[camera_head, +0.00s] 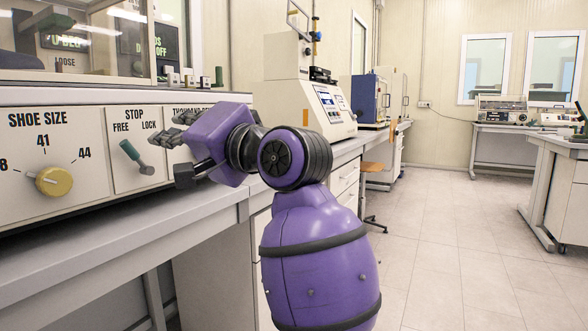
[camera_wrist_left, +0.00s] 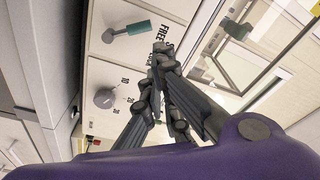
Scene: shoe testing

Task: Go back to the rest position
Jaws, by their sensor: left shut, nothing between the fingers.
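My left gripper (camera_head: 178,128) is in front of the machine's control panel, close to the stop lever (camera_head: 136,158), a green-handled lever under the words STOP, FREE and LOCK. The gripper is shut and empty, and its fingers meet in the left wrist view (camera_wrist_left: 160,58). In that view the lever (camera_wrist_left: 128,30) lies up and left of the fingertips, apart from them. A round grey knob (camera_wrist_left: 104,98) with a number scale sits left of the fingers. My purple arm hides part of the panel right of the lever. My right gripper is not in view.
A yellow shoe size knob (camera_head: 54,181) is on the panel at left, above a grey bench ledge (camera_head: 130,235). A beige instrument (camera_head: 300,90) stands behind my arm. A stool (camera_head: 372,168) is by the far benches. The tiled floor (camera_head: 455,250) at right is clear.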

